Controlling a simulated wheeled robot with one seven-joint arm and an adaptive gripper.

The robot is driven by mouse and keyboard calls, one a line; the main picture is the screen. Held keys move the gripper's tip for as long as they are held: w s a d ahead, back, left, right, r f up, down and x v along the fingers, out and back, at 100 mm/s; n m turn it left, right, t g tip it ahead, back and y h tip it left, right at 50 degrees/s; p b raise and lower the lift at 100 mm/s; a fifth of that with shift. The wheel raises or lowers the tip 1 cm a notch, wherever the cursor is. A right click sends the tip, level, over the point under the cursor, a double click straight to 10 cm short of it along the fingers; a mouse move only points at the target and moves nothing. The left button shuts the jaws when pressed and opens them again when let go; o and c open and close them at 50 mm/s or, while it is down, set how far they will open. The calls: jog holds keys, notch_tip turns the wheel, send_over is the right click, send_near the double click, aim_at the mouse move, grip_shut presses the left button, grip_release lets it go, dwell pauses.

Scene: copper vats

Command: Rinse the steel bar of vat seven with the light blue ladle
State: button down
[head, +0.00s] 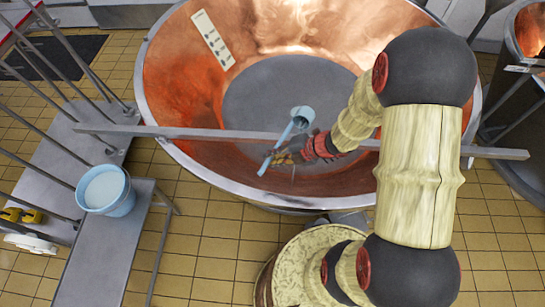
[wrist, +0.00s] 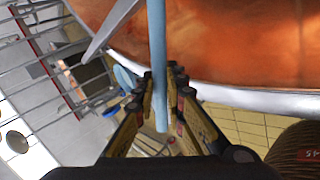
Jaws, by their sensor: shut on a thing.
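The light blue ladle (head: 302,114) is in my gripper (head: 288,155), which is shut on its handle. In the head view its cup appears over the vat's inside, just beyond the steel bar (head: 200,134), and the handle crosses in front of the bar. Whether the cup holds liquid is unclear. The bar lies across the copper vat (head: 180,85), overhanging the rim on both sides. In the wrist view the handle (wrist: 157,50) runs upright between my fingers (wrist: 163,85), and the bar (wrist: 112,30) is at upper left. The cup is out of that view.
A light blue bucket (head: 105,190) with whitish contents stands on a grey bench (head: 115,245) at left. Metal railings (head: 60,60) are beside it. A pale marked strip (head: 212,40) is on the vat's inner wall. Another vat (head: 528,40) is at right. Tiled floor (head: 215,240) shows in front.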

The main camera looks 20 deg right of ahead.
jog(key=shift+n+t+h, duration=0.6)
jog(key=shift+t+h, duration=0.1)
jog(key=shift+h, duration=0.2)
jog(key=shift+s+a+f+b, duration=0.15)
jog(key=shift+f+b, duration=1.05)
jog(key=shift+b, duration=0.85)
jog(key=shift+s+a+f+b, duration=0.1)
jog(key=shift+f+b, duration=1.05)
jog(key=shift+b, duration=0.85)
